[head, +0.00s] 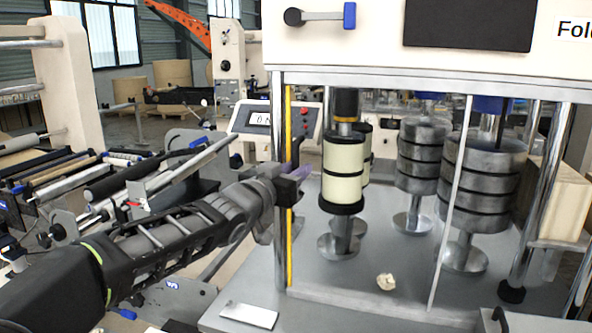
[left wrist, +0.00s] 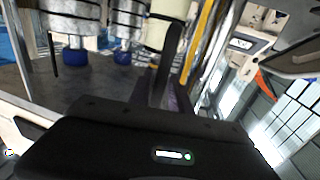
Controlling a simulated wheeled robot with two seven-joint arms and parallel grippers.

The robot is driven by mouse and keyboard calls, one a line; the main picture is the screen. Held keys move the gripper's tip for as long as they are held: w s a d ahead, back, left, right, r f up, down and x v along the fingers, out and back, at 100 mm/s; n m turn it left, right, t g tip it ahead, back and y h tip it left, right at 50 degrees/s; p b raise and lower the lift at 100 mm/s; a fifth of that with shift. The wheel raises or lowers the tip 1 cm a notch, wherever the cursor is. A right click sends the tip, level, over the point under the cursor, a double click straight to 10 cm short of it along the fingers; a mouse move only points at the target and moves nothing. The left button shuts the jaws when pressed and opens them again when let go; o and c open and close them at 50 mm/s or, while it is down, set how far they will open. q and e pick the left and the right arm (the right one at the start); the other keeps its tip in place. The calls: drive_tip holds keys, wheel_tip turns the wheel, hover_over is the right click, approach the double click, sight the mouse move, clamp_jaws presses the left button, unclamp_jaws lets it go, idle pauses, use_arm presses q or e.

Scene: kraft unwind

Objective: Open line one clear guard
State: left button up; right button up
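The machine front has a chrome post with a yellow strip (head: 289,240) on its left side and a thin pale upright bar (head: 452,205) across the middle. The clear guard's sheet itself cannot be made out; I cannot tell which of these edges belong to it. My left gripper (head: 292,178) is at the yellow-striped post, at mid height, and overlaps it in the head view. In the left wrist view, the gripper (left wrist: 160,88) points toward the rollers, with the yellow strip (left wrist: 198,40) close beside it. Its finger gap is not clear, nor whether it touches anything. My right gripper is not in view.
Cream rollers (head: 343,170) and grey stacked-disc rollers (head: 484,185) stand inside the machine. A small pale crumpled piece (head: 386,281) lies on its grey deck. A control box with a display (head: 262,120) stands behind my left arm. A roller conveyor (head: 60,185) is at left.

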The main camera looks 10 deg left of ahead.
use_arm(q)
clamp_jaws()
idle(1.1)
